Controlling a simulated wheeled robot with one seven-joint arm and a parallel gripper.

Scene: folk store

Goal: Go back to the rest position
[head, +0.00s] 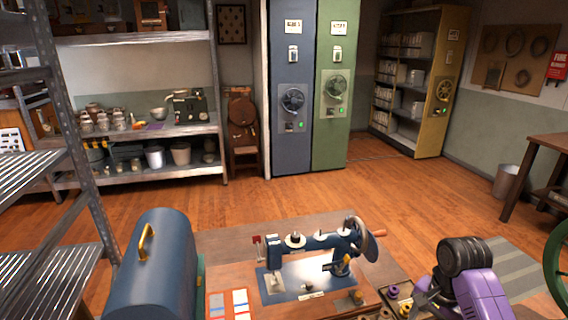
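Part of my arm, a purple link with a black ribbed joint, shows at the bottom right in the head view. My gripper and its fingertips are not in view, so I cannot see whether it holds anything. The arm is beside the right end of a wooden table (240,240). A dark blue sewing machine (300,250) with a handwheel on its right stands on this table, left of my arm. Small spools (393,292) sit in a tray between the machine and my arm.
A blue domed case (158,268) with a yellow handle stands left of the machine. A metal rack (75,140) rises at the left. Blue (291,110) and green (334,110) cabinets stand at the back. The wooden floor (420,195) beyond the table is clear.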

